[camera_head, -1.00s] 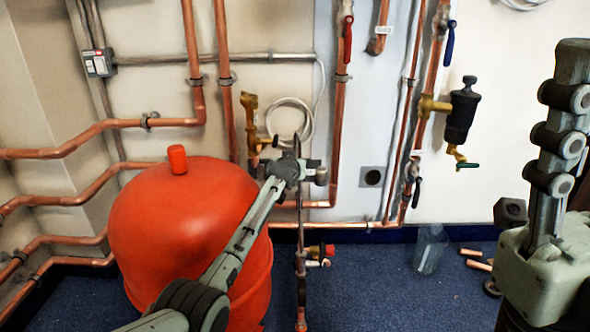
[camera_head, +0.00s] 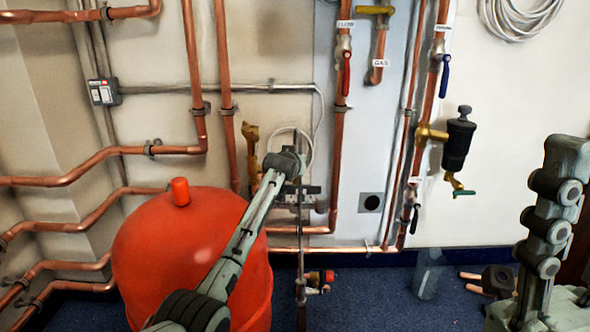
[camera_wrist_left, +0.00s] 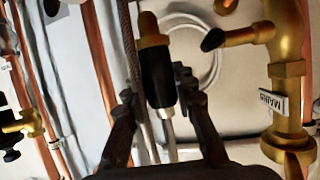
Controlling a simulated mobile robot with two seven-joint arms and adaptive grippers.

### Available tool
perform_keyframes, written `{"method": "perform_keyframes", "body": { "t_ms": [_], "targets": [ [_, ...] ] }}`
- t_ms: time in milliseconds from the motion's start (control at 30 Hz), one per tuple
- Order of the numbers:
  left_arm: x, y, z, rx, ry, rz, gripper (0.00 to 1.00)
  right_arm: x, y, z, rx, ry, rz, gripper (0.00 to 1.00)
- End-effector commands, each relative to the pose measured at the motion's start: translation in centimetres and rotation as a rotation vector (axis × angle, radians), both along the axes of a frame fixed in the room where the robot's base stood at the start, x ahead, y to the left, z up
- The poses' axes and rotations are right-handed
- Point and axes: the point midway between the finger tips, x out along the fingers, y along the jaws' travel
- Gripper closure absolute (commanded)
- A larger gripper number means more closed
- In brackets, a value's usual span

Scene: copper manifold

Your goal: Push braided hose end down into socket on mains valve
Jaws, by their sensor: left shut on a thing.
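My left gripper (camera_wrist_left: 157,92) is shut on a black hose end (camera_wrist_left: 157,72) with a brass tip, held between its two dark fingers. The brass tip points to the top of the left wrist view, where the MAINS label reads upside down. A grey braided hose (camera_wrist_left: 130,40) runs beside the hose end. The brass mains valve (camera_wrist_left: 285,70) stands to the right, apart from the hose end. In the head view the left gripper (camera_head: 300,192) is in front of the wall, right of the brass valve (camera_head: 251,145); the hose end is hard to make out there. My right gripper is not in view.
A big red vessel (camera_head: 185,250) stands under my left arm. Copper pipes (camera_head: 340,140) line the wall around the gripper. A black air vent (camera_head: 458,140) juts out at the right. A clear container (camera_head: 428,272) stands on the blue floor.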

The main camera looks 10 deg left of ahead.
Motion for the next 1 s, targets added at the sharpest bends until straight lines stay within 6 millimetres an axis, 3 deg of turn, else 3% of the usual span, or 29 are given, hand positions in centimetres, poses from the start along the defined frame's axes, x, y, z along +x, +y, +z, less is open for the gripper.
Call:
{"method": "perform_keyframes", "body": {
  "t_ms": [367,1000],
  "targets": [
    [0.0,0.0,0.4,0.000,-0.002,0.000,1.00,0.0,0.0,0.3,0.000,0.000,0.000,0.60],
    [0.0,0.0,4.0,0.000,-0.001,0.000,1.00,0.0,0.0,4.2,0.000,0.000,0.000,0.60]
  ]
}}
